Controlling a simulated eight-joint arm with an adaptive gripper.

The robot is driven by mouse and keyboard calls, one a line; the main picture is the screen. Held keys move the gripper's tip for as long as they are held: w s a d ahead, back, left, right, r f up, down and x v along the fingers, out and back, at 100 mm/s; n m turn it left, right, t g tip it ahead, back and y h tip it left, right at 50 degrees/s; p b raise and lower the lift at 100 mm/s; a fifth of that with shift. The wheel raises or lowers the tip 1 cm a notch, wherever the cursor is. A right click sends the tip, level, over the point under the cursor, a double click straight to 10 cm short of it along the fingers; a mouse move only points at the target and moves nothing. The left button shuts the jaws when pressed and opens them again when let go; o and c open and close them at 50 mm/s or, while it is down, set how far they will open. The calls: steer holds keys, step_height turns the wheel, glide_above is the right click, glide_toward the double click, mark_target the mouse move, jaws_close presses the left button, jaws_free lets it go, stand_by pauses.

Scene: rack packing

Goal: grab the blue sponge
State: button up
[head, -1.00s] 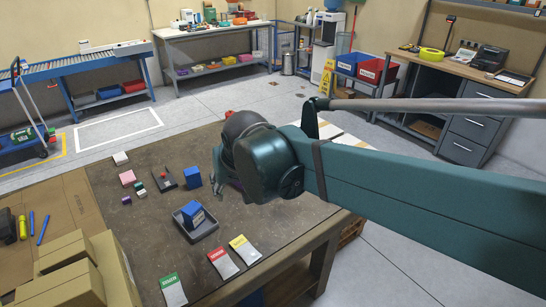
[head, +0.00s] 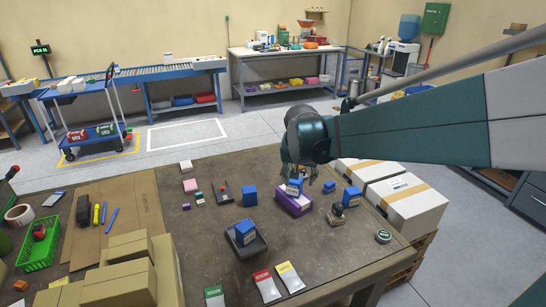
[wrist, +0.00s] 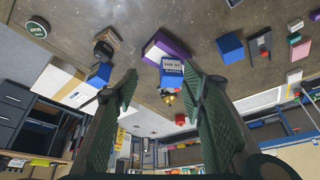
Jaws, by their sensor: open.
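Several blue blocks are in view, and I cannot tell which is the sponge. One labelled blue block (head: 294,187) is at the purple box (head: 295,203), under my gripper (head: 311,179); it shows in the wrist view (wrist: 172,73) just beyond the gap between the fingers. Another blue block (head: 351,196) stands to the right by a dark stamp-like object; a third (head: 250,196) stands left of the purple box. A fourth (head: 243,231) sits in a dark tray (head: 258,246). In the wrist view my gripper (wrist: 163,88) is open, with nothing between its fingers.
The dark stamp-like object (head: 337,215) and a round green-labelled tin (head: 383,237) stand at the table's right. Coloured cards (head: 266,287) lie at the front. White cartons (head: 405,205) stand beyond the right edge. The brown tabletop (head: 205,245) has clear room left of the tray.

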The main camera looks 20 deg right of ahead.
steer(key=w+d+f+m+g+h+p, duration=0.1)
steer(key=w+d+f+m+p, duration=0.3)
steer(key=w+d, duration=0.65)
steer(key=m+g+p, duration=0.1)
steer(key=m+g, duration=0.1)
steer(key=m, duration=0.2)
glide_toward(330, 183)
step_height(330, 183, down, 3)
steer(key=shift+w+d+h, duration=0.1)
steer(key=shift+h, duration=0.2)
steer(key=shift+x, duration=1.25)
steer(key=shift+b+x, duration=0.6)
steer(key=shift+x, duration=2)
